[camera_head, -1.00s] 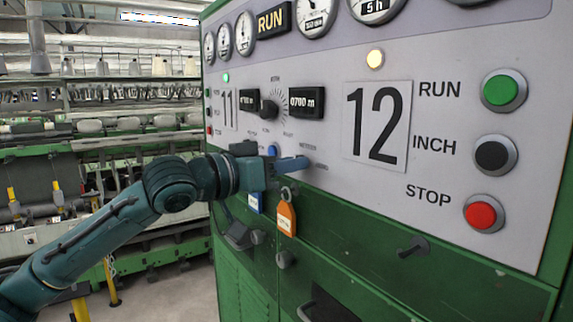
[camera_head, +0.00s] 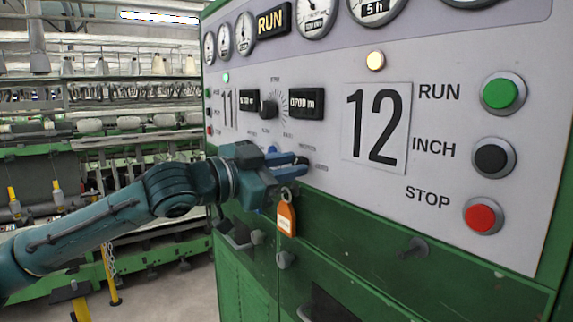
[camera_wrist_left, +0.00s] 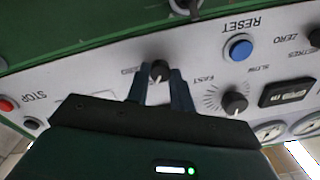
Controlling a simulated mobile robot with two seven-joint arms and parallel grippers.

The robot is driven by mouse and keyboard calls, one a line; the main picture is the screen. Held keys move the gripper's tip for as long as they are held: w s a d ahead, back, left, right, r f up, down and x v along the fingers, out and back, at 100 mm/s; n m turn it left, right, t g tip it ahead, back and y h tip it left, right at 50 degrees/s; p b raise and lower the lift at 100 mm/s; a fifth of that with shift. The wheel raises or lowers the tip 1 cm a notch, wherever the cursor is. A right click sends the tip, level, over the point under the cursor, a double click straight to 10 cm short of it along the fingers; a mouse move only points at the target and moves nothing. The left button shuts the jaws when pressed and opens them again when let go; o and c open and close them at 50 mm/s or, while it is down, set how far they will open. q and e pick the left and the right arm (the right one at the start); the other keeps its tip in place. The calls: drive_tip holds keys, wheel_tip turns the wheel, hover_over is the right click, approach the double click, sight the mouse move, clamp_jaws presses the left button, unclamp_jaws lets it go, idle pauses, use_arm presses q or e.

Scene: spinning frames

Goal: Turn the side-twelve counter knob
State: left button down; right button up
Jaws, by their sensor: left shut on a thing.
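A small black knob (camera_wrist_left: 159,71) with a white pointer mark sits on the grey panel. In the head view the dark knob (camera_head: 304,163) lies left of the large 12 plate (camera_head: 376,128), partly hidden by my fingers. My left gripper (camera_head: 299,161) reaches it from the left, and its two blue-green fingers stand on either side of the knob. In the left wrist view, which shows the panel upside down, my left gripper (camera_wrist_left: 157,76) is shut on the knob. My right gripper is not in view.
Close by are a blue RESET button (camera_wrist_left: 240,48), a speed dial (camera_wrist_left: 234,103) and a 0700 m display (camera_head: 306,104). An orange tag (camera_head: 286,217) hangs just below the gripper. RUN (camera_head: 504,92), INCH (camera_head: 493,157) and STOP (camera_head: 482,216) buttons stand farther right.

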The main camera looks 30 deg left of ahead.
use_arm(q)
drive_tip(key=shift+m, duration=1)
drive_tip(key=m, duration=0.3)
drive_tip(key=shift+m+p, duration=0.35)
drive_tip(key=shift+m, duration=0.05)
drive_tip(key=m, duration=0.4)
drive_tip(key=shift+p, duration=0.3)
drive_tip(key=shift+m, duration=0.8)
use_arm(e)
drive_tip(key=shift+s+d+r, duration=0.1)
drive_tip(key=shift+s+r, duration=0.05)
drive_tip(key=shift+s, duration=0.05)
use_arm(q)
drive_tip(key=shift+h, duration=0.3)
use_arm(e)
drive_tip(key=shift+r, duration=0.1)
use_arm(q)
drive_tip(key=c, duration=1.2)
unclamp_jaws()
drive_tip(key=shift+f, duration=0.1)
